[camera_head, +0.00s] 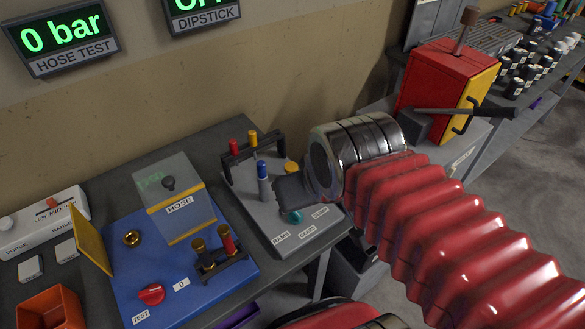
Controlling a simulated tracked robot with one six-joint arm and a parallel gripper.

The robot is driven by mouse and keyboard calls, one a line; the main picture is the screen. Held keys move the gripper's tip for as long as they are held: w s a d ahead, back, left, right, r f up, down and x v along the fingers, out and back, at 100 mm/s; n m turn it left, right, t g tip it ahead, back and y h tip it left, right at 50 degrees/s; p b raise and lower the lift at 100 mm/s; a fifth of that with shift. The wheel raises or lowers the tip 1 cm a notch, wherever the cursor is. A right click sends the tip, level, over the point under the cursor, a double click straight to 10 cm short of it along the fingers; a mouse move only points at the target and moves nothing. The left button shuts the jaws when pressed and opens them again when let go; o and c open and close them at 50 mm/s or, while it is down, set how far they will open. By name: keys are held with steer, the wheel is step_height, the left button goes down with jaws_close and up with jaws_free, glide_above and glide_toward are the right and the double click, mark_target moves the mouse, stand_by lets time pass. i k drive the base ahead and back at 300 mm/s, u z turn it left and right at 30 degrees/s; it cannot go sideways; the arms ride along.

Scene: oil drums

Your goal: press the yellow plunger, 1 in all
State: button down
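A blue upright handle (262,170) stands left of the tip.
A rack with a red-topped (235,146) and a yellow-topped piece (252,138) stands at the panel's back. Left is a blue hose-test board (135,270) with a clear cover (170,190). A red box with a lever (440,85) stands at the right.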

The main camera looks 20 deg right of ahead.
mark_target(290, 167)
steer(key=u, duration=0.15)
steer(key=k, duration=0.5)
steer(key=u, duration=0.6)
steer(key=k, duration=0.85)
steer(key=u, duration=0.4)
steer(key=i, duration=1.5)
steer(key=z, duration=0.7)
